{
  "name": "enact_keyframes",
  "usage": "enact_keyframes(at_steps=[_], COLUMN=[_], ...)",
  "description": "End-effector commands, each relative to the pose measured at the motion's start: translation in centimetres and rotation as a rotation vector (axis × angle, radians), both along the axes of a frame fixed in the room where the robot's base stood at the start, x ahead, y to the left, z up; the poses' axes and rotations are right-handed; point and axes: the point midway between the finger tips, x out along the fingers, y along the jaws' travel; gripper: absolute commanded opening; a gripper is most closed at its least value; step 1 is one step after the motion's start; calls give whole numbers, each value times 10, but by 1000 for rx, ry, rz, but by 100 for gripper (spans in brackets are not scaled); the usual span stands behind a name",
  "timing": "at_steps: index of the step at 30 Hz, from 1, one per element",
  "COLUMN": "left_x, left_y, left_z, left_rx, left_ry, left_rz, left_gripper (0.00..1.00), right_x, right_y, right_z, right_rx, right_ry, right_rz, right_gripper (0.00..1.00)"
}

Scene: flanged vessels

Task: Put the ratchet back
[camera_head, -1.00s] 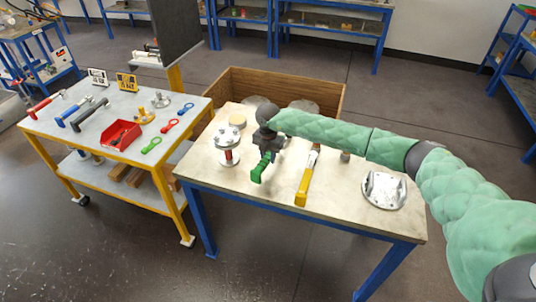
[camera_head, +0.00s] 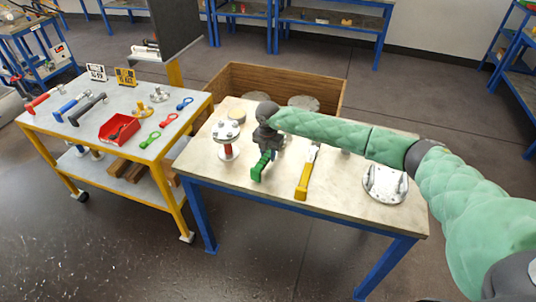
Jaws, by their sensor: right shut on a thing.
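A tool with a green handle (camera_head: 261,166), which looks like the ratchet, is at my right gripper (camera_head: 268,147). The gripper is shut on it at the left part of the worktable, just right of a flanged vessel (camera_head: 228,139). The handle points toward the front. The tool's head is hidden by the gripper, and I cannot tell whether the tool touches the tabletop. A yellow-handled tool (camera_head: 304,179) lies to the right on the table. The cart (camera_head: 113,89) on the left holds red-, blue- and black-handled tools. My left gripper is not in view.
The cart also carries a red tray (camera_head: 119,130) and several coloured ring-ended tools, including a green one (camera_head: 150,139). A round flange (camera_head: 385,184) sits at the worktable's right. A wooden crate (camera_head: 276,80) stands behind the table.

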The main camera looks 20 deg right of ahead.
Motion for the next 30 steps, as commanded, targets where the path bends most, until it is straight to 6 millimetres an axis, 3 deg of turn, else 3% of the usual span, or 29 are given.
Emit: enact_keyframes(at_steps=[18, 19, 22, 28, 30], left_x=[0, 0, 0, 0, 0], left_y=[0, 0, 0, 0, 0], left_z=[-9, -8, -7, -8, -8], left_rx=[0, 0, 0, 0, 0], left_ry=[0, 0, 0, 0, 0], left_rz=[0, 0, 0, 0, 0], left_gripper=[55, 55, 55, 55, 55], right_x=[0, 1, 0, 0, 0], right_y=[0, 0, 0, 0, 0], right_z=[-10, -9, -9, -10, -11], right_rx=[1, 0, 1, 0, -1], right_ry=[-1, -1, -1, 0, 1], right_rz=[0, 0, 0, 0, 0], right_gripper=[2, 35, 54, 54, 66])
